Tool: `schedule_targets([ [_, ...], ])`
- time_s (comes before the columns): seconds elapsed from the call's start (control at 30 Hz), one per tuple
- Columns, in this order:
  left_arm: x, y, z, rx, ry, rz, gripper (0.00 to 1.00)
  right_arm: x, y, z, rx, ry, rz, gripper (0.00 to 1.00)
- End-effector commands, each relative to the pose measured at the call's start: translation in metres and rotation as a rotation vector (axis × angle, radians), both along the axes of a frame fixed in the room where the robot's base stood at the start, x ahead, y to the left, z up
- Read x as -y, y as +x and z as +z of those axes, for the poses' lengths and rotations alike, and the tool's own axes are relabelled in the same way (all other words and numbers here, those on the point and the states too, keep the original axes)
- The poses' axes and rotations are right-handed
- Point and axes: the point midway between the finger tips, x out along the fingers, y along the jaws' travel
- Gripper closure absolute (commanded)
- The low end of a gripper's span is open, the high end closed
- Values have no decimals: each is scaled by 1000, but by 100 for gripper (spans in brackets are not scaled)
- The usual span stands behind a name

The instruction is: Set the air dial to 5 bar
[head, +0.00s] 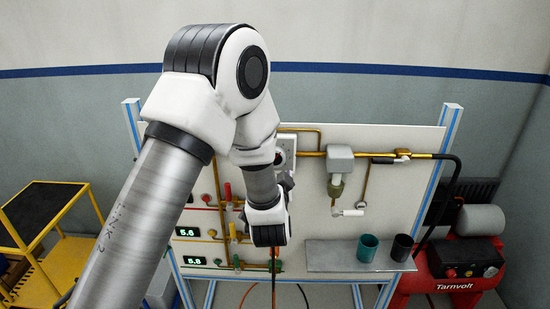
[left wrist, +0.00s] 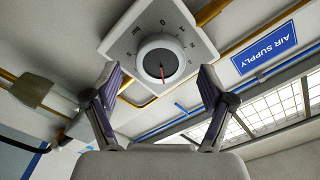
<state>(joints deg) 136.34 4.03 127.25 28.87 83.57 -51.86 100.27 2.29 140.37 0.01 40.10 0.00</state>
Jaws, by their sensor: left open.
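The air dial (left wrist: 152,58) is a round knob with a white rim on a pale square plate. In the left wrist view a red mark on it points down in the picture, and the plate's small markings are too small to read surely. In the head view the dial plate (head: 287,142) is mostly hidden behind my left arm. My left gripper (head: 286,183) is open and empty just below the plate. Its spread fingers (left wrist: 159,74) stand on either side of the dial in the left wrist view, apart from it. My right gripper is not in view.
The panel (head: 395,212) carries brass pipes, a grey valve unit (head: 340,160), coloured valves and green displays (head: 187,231). A shelf (head: 335,258) holds a teal cup (head: 368,247) and a dark cup (head: 401,247). A red compressor (head: 462,262) stands right, a yellow cart (head: 50,225) left.

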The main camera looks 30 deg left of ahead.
Motion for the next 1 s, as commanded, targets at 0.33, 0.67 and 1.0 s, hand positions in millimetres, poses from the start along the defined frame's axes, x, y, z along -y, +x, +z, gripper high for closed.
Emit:
schedule_targets([
  [0.33,38,-60,1,1,4,-3,18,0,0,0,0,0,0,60],
  [0.67,39,-63,1,3,1,0,18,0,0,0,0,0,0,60],
  [1.0,38,-66,-25,-45,-3,3,18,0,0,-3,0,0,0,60],
])
